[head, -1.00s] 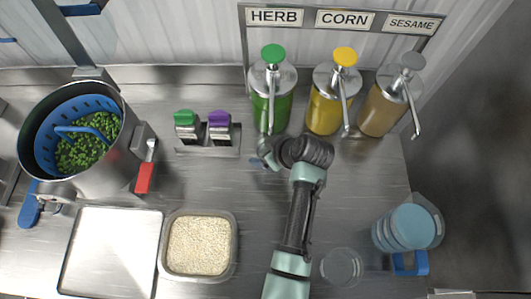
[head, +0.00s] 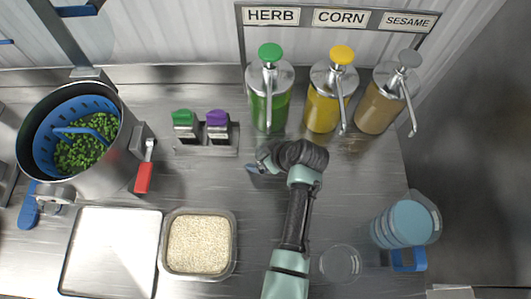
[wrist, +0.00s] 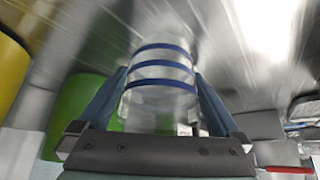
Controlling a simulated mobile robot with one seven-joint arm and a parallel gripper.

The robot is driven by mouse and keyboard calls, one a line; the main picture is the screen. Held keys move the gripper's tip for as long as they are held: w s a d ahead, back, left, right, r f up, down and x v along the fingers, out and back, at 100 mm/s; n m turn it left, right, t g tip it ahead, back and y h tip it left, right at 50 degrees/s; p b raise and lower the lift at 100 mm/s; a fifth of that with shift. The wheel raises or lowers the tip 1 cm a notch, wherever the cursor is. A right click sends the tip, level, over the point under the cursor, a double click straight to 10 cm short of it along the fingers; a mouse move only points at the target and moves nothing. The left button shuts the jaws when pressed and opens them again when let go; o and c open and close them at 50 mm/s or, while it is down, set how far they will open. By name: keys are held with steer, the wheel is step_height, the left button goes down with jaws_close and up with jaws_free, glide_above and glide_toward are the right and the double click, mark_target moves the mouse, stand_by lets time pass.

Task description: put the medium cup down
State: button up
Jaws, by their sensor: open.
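A clear cup with blue bands (wrist: 160,98) sits between the two blue fingers of my gripper (wrist: 161,76) in the wrist view. The fingers are spread, one on each side of the cup. In the head view my gripper (head: 257,165) is low over the counter, in front of the green herb dispenser. The cup can hardly be made out there, mostly hidden by my wrist. I cannot tell whether its base touches the counter.
The herb (head: 268,100), corn (head: 322,108) and sesame (head: 377,108) dispensers stand behind. Two small shakers (head: 201,130) are left of my gripper. A rice tub (head: 233,250), clear round container (head: 341,264) and blue-toned stack (head: 405,224) are in front. Counter to the right is clear.

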steer(key=shift+r, duration=0.25)
steer(key=v, duration=1.1)
steer(key=shift+s+d+r+b, duration=0.2)
steer(key=shift+r+b, duration=0.1)
